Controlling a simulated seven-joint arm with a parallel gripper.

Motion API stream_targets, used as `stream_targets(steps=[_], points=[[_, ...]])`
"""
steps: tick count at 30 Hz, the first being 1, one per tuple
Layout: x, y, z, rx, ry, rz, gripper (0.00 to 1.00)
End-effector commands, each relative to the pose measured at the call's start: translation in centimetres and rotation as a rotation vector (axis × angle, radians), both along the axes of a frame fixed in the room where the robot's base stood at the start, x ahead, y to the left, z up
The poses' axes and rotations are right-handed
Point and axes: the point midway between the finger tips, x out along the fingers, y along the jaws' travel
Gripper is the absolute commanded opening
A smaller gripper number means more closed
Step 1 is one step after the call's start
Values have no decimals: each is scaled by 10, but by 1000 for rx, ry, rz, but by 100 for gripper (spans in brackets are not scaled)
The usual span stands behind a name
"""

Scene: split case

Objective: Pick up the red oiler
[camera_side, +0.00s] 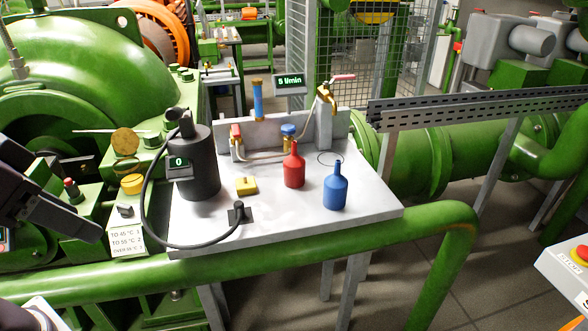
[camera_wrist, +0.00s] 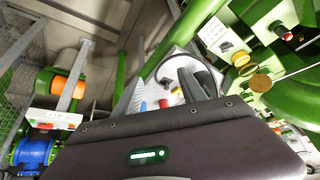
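The red oiler (camera_side: 294,168) is a red bottle with a narrow neck. It stands upright on the grey bench top (camera_side: 290,222), near the middle. In the wrist view it shows only as a small red patch (camera_wrist: 164,103) above the gripper body. My gripper (camera_side: 90,215) is at the left edge of the side view, left of the bench and well apart from the oiler. Its two dark fingers look spread, with nothing seen between them.
A blue bottle (camera_side: 336,190) stands right of the red oiler. A yellow block (camera_side: 246,186) and a black cylinder (camera_side: 194,168) with a hose stand to its left. Pipework with a blue knob (camera_side: 288,130) is behind. A green pipe (camera_side: 320,252) runs along the front.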

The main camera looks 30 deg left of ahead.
Motion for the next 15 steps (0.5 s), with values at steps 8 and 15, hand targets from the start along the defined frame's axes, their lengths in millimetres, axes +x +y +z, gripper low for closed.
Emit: stream_targets(steps=[8, 15], points=[[0, 0, 0, 0, 0, 0, 75], [1, 0, 20, 0, -5, 0, 75]])
